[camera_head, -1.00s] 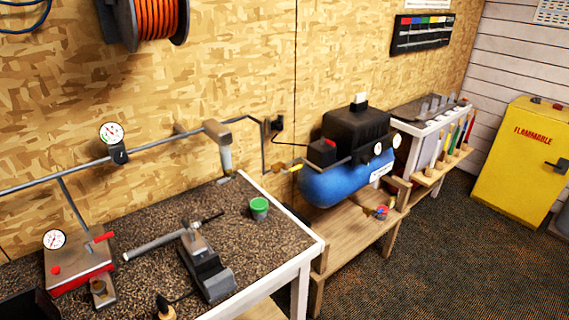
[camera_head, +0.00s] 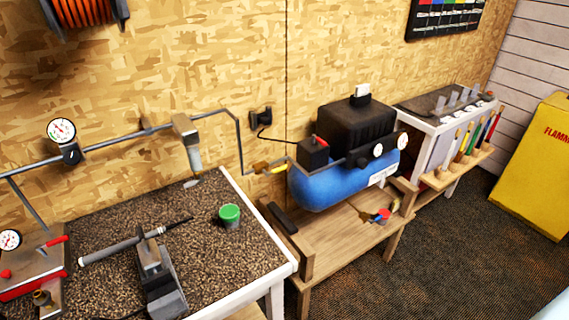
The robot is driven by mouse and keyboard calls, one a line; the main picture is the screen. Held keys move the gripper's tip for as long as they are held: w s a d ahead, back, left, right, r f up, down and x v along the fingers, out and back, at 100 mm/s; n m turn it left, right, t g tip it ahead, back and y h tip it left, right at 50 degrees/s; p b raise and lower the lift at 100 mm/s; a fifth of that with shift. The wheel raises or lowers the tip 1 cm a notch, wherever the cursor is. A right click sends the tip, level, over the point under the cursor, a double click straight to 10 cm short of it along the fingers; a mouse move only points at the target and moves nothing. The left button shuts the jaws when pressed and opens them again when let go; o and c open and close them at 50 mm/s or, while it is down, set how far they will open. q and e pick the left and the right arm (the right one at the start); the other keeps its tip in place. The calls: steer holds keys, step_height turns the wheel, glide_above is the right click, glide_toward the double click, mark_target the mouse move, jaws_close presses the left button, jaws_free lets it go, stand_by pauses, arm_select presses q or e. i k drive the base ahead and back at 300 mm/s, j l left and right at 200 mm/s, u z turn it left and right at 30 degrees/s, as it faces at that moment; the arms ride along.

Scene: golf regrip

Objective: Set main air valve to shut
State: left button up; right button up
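The main air valve, a brass body with a yellow lever (camera_head: 277,170), sits on the grey air pipe (camera_head: 240,140) just left of the blue compressor (camera_head: 325,187). Its lever appears roughly in line with the pipe, pointing toward the compressor. The valve is small in view, so its exact angle is hard to read. Neither of my grippers shows in the head view.
A workbench (camera_head: 190,225) with a vise (camera_head: 160,280), a club in it and a green-lidded cup (camera_head: 229,214) stands at left. The compressor rests on a low wooden bench (camera_head: 345,240). Carpeted floor to the right is clear before the yellow cabinet (camera_head: 530,175).

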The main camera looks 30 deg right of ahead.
mark_target(268, 174)
steer(key=i+l, duration=0.1)
steer(key=l, duration=0.45)
steer(key=i+l, duration=0.1)
steer(key=l, duration=0.45)
steer(key=i+l, duration=0.25)
steer(key=i, duration=0.2)
steer(key=j+u, duration=0.05)
